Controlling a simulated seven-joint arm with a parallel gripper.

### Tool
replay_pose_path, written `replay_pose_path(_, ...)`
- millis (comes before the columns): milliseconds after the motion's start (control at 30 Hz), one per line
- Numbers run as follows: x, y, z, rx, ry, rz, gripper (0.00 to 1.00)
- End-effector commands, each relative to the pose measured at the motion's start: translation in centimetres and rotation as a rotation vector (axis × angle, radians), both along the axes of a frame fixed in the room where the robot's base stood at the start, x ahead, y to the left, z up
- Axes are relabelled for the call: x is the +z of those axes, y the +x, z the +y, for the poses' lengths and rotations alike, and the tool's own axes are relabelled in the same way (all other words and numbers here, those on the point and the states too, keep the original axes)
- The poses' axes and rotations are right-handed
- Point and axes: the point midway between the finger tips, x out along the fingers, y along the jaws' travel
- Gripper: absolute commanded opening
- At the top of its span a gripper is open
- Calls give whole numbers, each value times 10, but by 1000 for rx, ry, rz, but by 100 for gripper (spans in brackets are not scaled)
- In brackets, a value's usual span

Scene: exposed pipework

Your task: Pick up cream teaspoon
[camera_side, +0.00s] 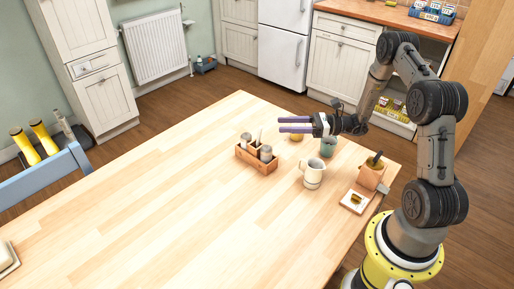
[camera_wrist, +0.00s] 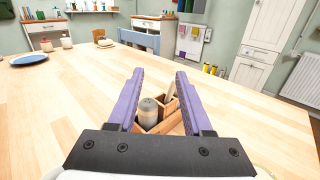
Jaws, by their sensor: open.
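A wooden caddy (camera_side: 255,166) stands on the table with shakers in it. A thin pale handle (camera_side: 259,138) sticks up from it; it may be the cream teaspoon, but its lower end is hidden in the caddy. In the wrist view the pale handle (camera_wrist: 171,90) rises behind the caddy's wooden divider, close to my right finger. My gripper (camera_side: 281,125) is open and empty, with its purple fingers roughly level. It is above the table, to the right of the caddy in the side view. In the wrist view the caddy shows between and beyond the fingers (camera_wrist: 159,73).
A cream mug (camera_side: 313,175), a teal cup (camera_side: 328,148) and a yellow item (camera_side: 296,137) stand right of the caddy. The table's left side is mostly clear.

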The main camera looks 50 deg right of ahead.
Motion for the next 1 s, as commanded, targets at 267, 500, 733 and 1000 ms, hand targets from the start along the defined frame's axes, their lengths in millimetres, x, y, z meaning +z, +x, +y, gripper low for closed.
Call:
replay_pose_path(267,-62,-33,-35,-132,123,104,50)
replay_pose_path(500,-61,-8,-18,-130,119,102,50)
replay_pose_path(733,-61,25,4,-131,118,101,50)
replay_pose_path(1000,-61,42,14,-134,118,101,50)
